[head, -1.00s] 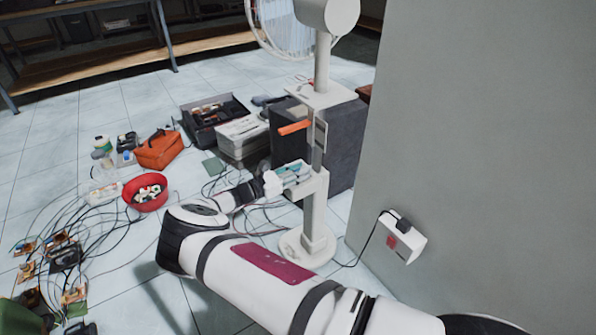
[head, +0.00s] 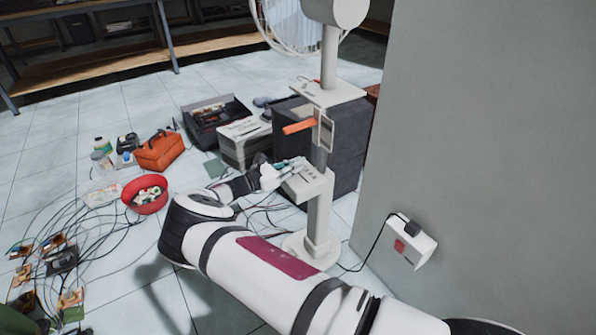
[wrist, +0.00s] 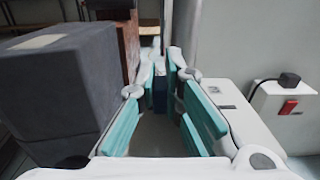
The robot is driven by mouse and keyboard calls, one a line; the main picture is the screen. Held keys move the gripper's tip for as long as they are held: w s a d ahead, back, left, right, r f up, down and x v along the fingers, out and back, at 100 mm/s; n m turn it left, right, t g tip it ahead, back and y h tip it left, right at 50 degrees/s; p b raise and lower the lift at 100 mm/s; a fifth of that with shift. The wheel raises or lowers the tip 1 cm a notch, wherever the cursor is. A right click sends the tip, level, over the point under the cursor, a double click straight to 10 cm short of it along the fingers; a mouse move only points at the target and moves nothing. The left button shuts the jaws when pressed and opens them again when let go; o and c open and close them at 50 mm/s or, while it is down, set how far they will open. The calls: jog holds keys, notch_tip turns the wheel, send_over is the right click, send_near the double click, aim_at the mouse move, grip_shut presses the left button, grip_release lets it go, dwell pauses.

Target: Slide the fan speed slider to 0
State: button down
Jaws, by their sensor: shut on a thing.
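The white fan stands on a round base (head: 312,250) with a post and a ledge-like control box (head: 308,184). Small dark buttons show on the box's top. I cannot tell for certain which part is the fan speed slider. My gripper (head: 294,163) is at the box's upper left, below the orange lever. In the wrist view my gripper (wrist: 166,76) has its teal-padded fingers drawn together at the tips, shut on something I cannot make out. The control box (wrist: 250,118) lies to the right of the fingers.
A dark grey block (wrist: 60,95) stands close to the left of the fingers. A wall outlet with a red switch (head: 411,246) and plugged cable is at the right. A red bowl (head: 145,194), orange bag (head: 160,151), toolbox (head: 217,122) and loose cables lie on the floor.

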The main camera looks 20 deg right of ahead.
jog(key=shift+w+a, duration=0.15)
jog(key=shift+w, duration=0.05)
jog(key=c, duration=1.7)
grip_release()
jog(key=shift+a, duration=0.1)
jog(key=v, duration=1.1)
jog(key=shift+s+a, duration=0.15)
jog(key=shift+a, duration=0.2)
